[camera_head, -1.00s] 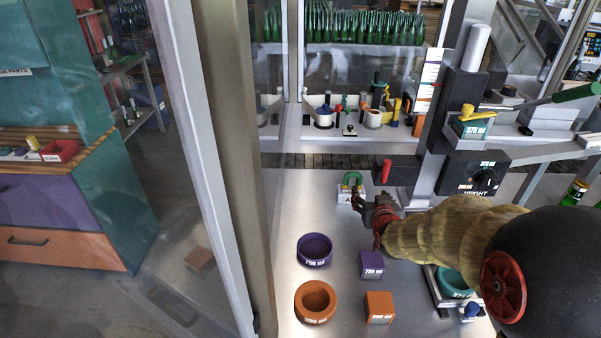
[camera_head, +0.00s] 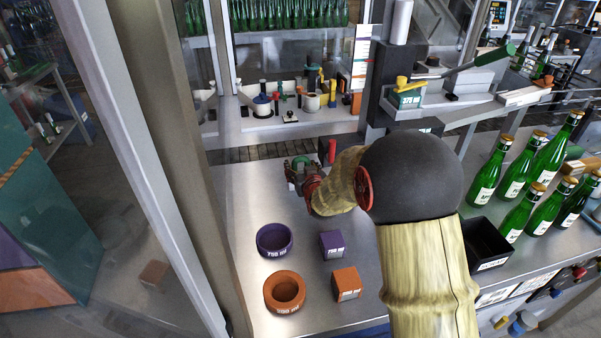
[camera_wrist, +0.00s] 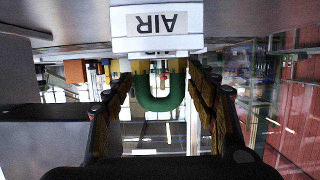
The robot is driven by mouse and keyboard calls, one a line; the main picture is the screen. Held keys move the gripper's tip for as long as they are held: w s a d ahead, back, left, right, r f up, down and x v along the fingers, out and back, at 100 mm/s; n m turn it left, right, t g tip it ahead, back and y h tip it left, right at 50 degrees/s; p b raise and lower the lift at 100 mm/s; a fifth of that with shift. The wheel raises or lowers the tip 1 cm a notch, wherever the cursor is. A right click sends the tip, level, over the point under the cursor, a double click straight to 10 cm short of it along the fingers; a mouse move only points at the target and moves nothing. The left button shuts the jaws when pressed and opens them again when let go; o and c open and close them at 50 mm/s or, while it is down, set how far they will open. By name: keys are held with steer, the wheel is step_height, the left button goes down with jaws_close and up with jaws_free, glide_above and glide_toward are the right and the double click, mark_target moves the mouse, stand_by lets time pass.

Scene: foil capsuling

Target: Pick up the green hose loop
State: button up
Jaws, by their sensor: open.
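The green hose loop (camera_wrist: 158,101) is a U-shaped green tube with brass-coloured ends, set in a white block labelled AIR (camera_wrist: 156,24), which appears upside down in the wrist view. My gripper (camera_wrist: 160,100) is open, with one finger on each side of the loop and a visible gap to both. In the head view my gripper (camera_head: 299,176) is low over the steel table, at the loop. There the green loop (camera_head: 302,161) shows only in part behind the fingers, and the block is mostly hidden.
A purple ring (camera_head: 274,240), a purple block (camera_head: 332,245), an orange ring (camera_head: 284,292) and an orange block (camera_head: 346,283) stand nearer on the table. A red handle (camera_head: 332,151) is just right of my gripper. Green bottles (camera_head: 545,160) and a black tray (camera_head: 486,243) are at right.

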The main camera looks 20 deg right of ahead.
steer(key=shift+w+d, duration=0.1)
steer(key=shift+w, duration=0.35)
steer(key=shift+c, duration=0.4)
steer(key=c, duration=0.9)
